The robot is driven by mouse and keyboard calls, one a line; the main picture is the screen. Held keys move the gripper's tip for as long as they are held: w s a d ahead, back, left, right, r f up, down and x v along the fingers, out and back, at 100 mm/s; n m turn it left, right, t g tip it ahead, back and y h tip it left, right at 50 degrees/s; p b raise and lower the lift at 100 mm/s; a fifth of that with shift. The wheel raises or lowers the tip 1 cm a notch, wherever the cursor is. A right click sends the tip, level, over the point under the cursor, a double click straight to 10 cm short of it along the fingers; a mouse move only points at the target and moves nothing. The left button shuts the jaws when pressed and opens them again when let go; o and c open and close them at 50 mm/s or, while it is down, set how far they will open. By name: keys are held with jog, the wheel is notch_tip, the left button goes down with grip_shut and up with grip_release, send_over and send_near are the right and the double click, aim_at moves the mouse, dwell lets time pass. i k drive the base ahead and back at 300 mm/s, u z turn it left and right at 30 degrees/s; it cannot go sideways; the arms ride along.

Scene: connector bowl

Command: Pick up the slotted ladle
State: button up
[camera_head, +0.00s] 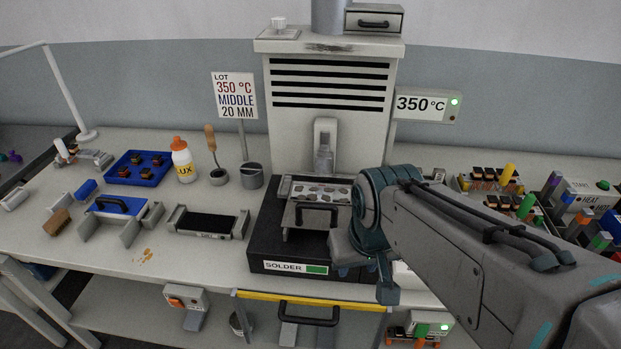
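A tool with an upright wooden handle (211,138), likely the slotted ladle, stands on the left half of the bench.
A grey pot (252,176) stands right of the cup, with a sign (235,97) on a post behind. The black solder station (262,235) lies between my gripper and the cup. A dark tray (208,223) sits in front.

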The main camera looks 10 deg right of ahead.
aim_at(211, 138)
jog(key=u, duration=2.7)
jog(key=i, duration=1.75)
jog(key=z, duration=3.25)
jog(key=i, duration=0.45)
